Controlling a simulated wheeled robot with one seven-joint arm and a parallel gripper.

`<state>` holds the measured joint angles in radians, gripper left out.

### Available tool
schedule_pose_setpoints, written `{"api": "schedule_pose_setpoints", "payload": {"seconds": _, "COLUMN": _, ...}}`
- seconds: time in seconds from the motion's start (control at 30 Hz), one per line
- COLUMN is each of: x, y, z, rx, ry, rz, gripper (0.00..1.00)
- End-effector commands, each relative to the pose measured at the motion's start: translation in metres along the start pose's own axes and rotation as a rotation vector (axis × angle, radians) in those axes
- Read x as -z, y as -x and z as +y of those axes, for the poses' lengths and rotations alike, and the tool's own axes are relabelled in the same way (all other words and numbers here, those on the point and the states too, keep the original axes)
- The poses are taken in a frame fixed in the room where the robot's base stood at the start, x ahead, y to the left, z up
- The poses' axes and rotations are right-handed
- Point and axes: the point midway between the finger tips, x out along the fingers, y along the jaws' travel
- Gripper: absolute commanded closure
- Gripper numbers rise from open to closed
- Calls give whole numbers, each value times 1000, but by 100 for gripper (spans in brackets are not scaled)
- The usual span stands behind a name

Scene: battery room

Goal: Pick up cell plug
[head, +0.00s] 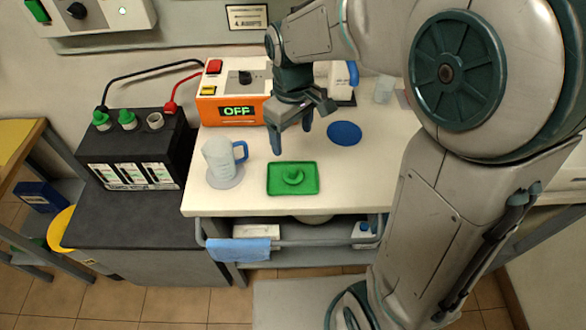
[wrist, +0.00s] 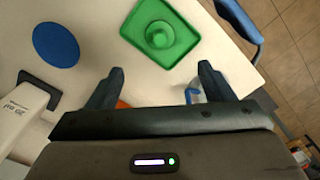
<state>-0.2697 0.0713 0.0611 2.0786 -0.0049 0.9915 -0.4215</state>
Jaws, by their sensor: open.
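The green cell plug (head: 293,176) lies in a shallow green tray (head: 308,188) on the white cart top. In the wrist view the plug (wrist: 158,38) shows as a round knob in the tray (wrist: 188,40), beyond my fingertips. My gripper (head: 292,140) is open and empty above the cart, behind the tray and apart from it. Both fingers of my gripper (wrist: 160,75) show in the wrist view with nothing between them. The black battery (head: 135,150) at the left has two green plugs on top and one open grey port (head: 155,121).
An orange charger (head: 238,105) reading OFF stands at the cart's back, with red and black cables to the battery. A clear jug (head: 220,158) with a blue handle stands left of the tray. A flat blue disc (head: 344,133) lies behind right. A blue cloth (head: 238,250) hangs on the front rail.

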Motion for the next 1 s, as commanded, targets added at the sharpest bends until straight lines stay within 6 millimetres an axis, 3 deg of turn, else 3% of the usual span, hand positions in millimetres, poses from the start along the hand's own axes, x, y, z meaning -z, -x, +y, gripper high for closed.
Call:
{"api": "schedule_pose_setpoints", "payload": {"seconds": 0.3, "x": -2, "y": -61, "z": 0, "rx": 2, "ry": -4, "rz": -5, "gripper": 25}}
{"api": "schedule_pose_setpoints", "payload": {"seconds": 0.57, "x": -2, "y": -80, "z": 0, "rx": 1, "ry": -4, "rz": -2, "gripper": 25}}
{"api": "schedule_pose_setpoints", "payload": {"seconds": 0.83, "x": -3, "y": -117, "z": -1, "rx": 2, "ry": -4, "rz": -4, "gripper": 25}}
{"api": "schedule_pose_setpoints", "payload": {"seconds": 1.0, "x": -2, "y": -128, "z": -1, "rx": 0, "ry": -4, "rz": -1, "gripper": 25}}
